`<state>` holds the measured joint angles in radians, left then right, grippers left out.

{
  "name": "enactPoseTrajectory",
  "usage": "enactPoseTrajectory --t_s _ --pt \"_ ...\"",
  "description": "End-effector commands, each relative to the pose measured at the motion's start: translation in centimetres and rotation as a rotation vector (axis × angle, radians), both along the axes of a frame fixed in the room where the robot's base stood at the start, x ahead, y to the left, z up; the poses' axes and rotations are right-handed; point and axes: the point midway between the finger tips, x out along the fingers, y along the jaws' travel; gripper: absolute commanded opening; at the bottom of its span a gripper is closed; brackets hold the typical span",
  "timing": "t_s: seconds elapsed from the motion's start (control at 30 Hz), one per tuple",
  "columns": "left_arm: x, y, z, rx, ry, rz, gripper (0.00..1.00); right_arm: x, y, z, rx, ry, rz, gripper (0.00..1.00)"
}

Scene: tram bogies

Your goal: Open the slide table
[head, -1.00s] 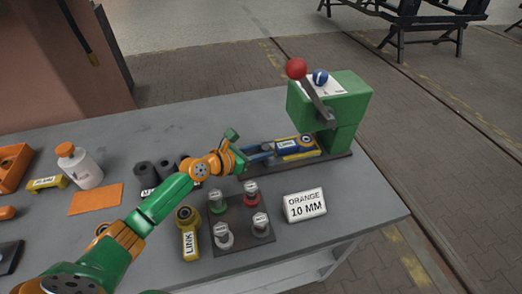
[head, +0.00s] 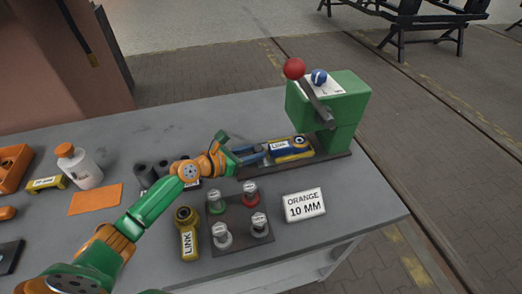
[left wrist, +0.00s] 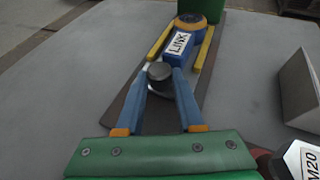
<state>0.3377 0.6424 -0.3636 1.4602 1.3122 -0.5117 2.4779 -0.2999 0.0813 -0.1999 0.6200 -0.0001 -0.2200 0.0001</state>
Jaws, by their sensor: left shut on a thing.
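The slide table (head: 293,158) is a yellow-edged carriage on a dark base rail (head: 325,163) in front of the green press (head: 345,110). A blue link with a white LINK label (head: 281,145) lies in it; the link shows in the left wrist view too (left wrist: 180,42). My left gripper (head: 262,153) is shut on the slide table's dark round knob (left wrist: 159,71), with one blue finger on each side. The link's ring end is clear of the press front in the head view. My right gripper is not in view.
A red-balled lever (head: 294,69) rises from the press. A dark tray (head: 243,236) with several capped pins, a yellow link (head: 187,235) and an ORANGE 10 MM sign (head: 303,205) stand nearby. Dark cylinders, a bottle (head: 78,165) and an orange card (head: 96,199) are on the left.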

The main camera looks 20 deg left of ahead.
Motion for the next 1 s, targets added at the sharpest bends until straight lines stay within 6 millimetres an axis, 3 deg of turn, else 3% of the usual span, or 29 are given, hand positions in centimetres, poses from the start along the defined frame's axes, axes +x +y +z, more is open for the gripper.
enactPoseTrajectory --t_s 0.13,0.43,0.47,0.53,0.57,0.87,1.0 --pt "-1.2 1.5 -0.3 0.005 0.006 -0.003 0.0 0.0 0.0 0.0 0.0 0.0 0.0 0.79" --pt "-1.3 1.6 -0.2 0.004 0.005 -0.005 0.0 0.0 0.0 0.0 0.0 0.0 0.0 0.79" --pt "-1.3 1.6 -0.2 0.005 0.005 -0.005 0.44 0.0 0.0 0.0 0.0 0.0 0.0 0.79" --pt "-1.3 1.6 -0.2 0.004 0.005 -0.005 0.63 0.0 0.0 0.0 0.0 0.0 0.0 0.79" --pt "-1.3 1.6 -0.2 0.004 0.004 -0.004 0.67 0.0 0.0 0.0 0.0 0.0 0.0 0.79" --pt "-1.3 1.7 0.0 0.005 0.002 -0.003 0.67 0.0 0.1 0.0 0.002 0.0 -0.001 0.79" --pt "-2.8 2.5 0.6 0.006 0.005 -0.003 0.67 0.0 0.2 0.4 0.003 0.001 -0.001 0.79"
